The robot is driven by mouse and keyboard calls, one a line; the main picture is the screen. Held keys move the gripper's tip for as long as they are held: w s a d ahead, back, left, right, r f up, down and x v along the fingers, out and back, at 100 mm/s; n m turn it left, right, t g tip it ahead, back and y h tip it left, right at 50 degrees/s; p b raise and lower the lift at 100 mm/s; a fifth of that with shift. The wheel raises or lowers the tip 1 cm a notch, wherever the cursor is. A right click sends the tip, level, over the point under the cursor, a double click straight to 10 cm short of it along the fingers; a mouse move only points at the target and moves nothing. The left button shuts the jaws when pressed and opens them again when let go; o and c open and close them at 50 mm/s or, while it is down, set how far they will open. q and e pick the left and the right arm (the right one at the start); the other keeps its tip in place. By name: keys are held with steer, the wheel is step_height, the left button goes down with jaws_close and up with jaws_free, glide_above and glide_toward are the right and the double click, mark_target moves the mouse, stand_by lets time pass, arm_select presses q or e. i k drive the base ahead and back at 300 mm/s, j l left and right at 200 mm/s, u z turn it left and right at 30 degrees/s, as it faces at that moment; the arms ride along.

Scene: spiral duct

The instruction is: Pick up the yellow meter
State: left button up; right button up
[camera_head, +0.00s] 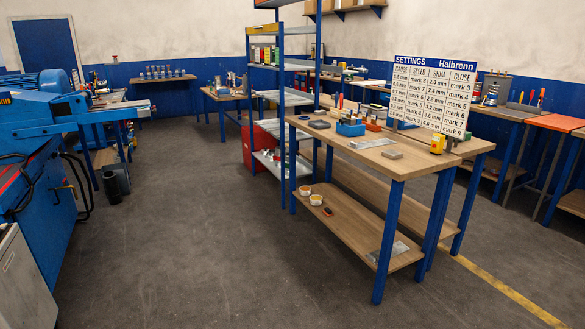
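The yellow meter (437,144) is a small, upright, box-like thing with a dark patch on its face. It stands on the wooden top of the blue-legged workbench (418,162), near the right end, in front of the settings sign. It is too small to make out its details. Neither of my grippers shows in the head view, and nothing is seen touching the meter.
The settings sign (433,94) stands behind the meter. A blue machine (40,140) fills the left side. The grey floor (200,240) between machine and bench is clear.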

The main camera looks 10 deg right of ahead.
mark_target(438, 140)
steer(key=i+l+z, duration=0.15)
steer(key=i+z, duration=0.55)
steer(key=z, duration=0.2)
steer(key=i+j+z, duration=0.1)
steer(key=i+z, duration=0.4)
steer(key=i+l, duration=0.15)
steer(key=i, duration=0.25)
steer(key=i+l+z, duration=0.1)
steer(key=i, duration=0.35)
